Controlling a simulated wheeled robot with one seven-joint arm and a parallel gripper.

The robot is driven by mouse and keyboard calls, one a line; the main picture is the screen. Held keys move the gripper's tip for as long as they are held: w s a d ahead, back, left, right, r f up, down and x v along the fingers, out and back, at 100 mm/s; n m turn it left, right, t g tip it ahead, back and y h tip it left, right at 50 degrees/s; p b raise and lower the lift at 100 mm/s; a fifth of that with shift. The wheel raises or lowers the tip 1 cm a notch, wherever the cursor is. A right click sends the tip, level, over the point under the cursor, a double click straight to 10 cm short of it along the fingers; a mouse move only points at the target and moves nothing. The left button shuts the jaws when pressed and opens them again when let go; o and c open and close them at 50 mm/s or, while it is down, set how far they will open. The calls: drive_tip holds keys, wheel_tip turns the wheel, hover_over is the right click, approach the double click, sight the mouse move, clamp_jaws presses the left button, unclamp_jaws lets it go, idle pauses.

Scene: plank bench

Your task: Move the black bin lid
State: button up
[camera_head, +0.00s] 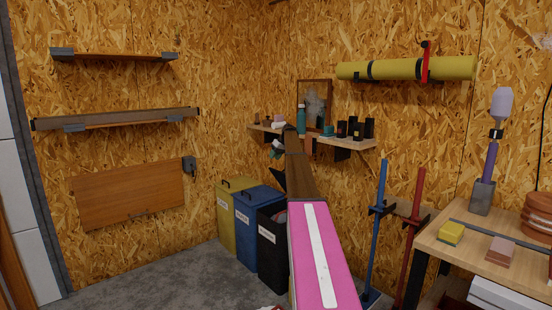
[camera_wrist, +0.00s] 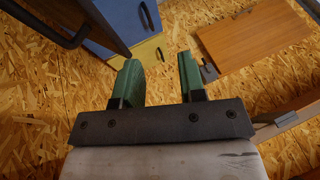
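The black bin (camera_head: 272,244) stands at the right end of a row of three bins. Its black lid (camera_head: 278,180) appears raised and tilted up, and the bin's mouth shows some pinkish contents. My arm hides the bin's right side. In the wrist view a dark panel with a bar handle, seemingly the lid (camera_wrist: 92,20), is at the upper left, apart from the fingers. My gripper (camera_wrist: 160,78) has green fingers held apart with nothing between them. In the head view my gripper (camera_head: 276,147) is small, above the lid and partly hidden by my arm.
A blue bin (camera_head: 254,228) and a yellow bin (camera_head: 228,226) stand left of the black bin, lids down. A wall shelf (camera_head: 352,143) with bottles and jars is close behind my arm. A folded wooden wall panel (camera_head: 130,194) hangs left. The floor at front left is clear.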

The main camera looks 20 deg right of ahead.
drive_tip(key=shift+f, duration=0.1)
drive_tip(key=c, duration=0.5)
drive_tip(key=shift+s+a+f+n+h, duration=0.1)
drive_tip(key=shift+f+n+h, duration=0.2)
drive_tip(key=shift+h, duration=0.1)
clamp_jaws()
drive_tip(key=d+f+n+h, duration=0.2)
drive_tip(key=f+n+h, duration=0.1)
drive_tip(key=n, duration=0.3)
drive_tip(key=d+f+n+h, duration=0.3)
drive_tip(key=n+h, duration=0.3)
drive_tip(key=s+d+f+n+h, duration=0.1)
drive_tip(key=d+f+n+h, duration=0.2)
drive_tip(key=n, duration=0.3)
drive_tip(key=shift+h, duration=0.7)
